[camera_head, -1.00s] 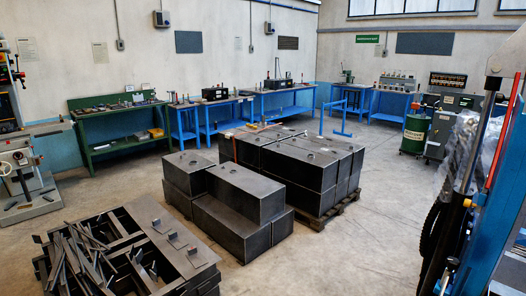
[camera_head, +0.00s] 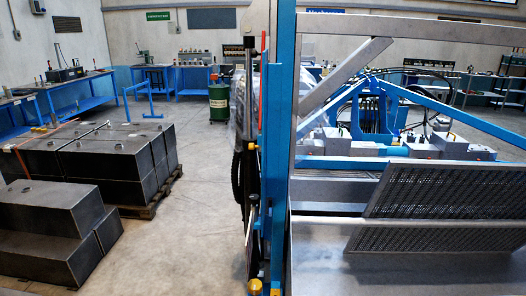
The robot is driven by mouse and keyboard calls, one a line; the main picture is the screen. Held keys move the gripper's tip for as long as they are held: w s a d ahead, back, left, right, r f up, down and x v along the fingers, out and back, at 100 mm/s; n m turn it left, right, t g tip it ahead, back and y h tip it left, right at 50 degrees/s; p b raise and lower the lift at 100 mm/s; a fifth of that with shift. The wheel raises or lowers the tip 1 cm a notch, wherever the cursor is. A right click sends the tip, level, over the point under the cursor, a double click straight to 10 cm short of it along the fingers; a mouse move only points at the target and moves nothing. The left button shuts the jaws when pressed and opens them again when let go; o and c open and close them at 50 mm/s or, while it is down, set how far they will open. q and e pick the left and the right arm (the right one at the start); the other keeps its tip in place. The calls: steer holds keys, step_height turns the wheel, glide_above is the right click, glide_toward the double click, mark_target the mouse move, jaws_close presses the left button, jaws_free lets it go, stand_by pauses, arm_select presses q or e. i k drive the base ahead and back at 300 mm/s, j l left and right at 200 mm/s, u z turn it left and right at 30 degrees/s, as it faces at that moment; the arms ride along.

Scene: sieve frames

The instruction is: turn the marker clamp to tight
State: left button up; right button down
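I cannot make out a marker clamp in the head view. Two dark perforated sieve panels show at the right: an upper one (camera_head: 445,190) and a lower one (camera_head: 430,239). They stand tilted over a grey metal surface (camera_head: 400,272), part of a large machine with a blue frame. Neither of my grippers is in view, so I cannot see whether they hold anything.
A blue upright post (camera_head: 278,120) with a black cable chain stands mid-picture. Dark metal blocks (camera_head: 95,158) sit on a pallet at the left. A green drum (camera_head: 218,102) stands behind. The concrete floor (camera_head: 190,225) between blocks and post is clear.

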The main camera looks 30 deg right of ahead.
mark_target(254, 199)
steer(key=k+l+z, duration=0.1)
steer(key=l+z, duration=0.65)
steer(key=z, duration=0.3)
steer(key=i+j+z, duration=0.1)
steer(key=j+z, duration=0.15)
steer(key=z, duration=0.25)
steer(key=i+j+z, duration=0.1)
steer(key=j+z, duration=0.2)
steer(key=z, duration=0.2)
steer(key=j+z, duration=0.35)
steer(key=z, duration=0.15)
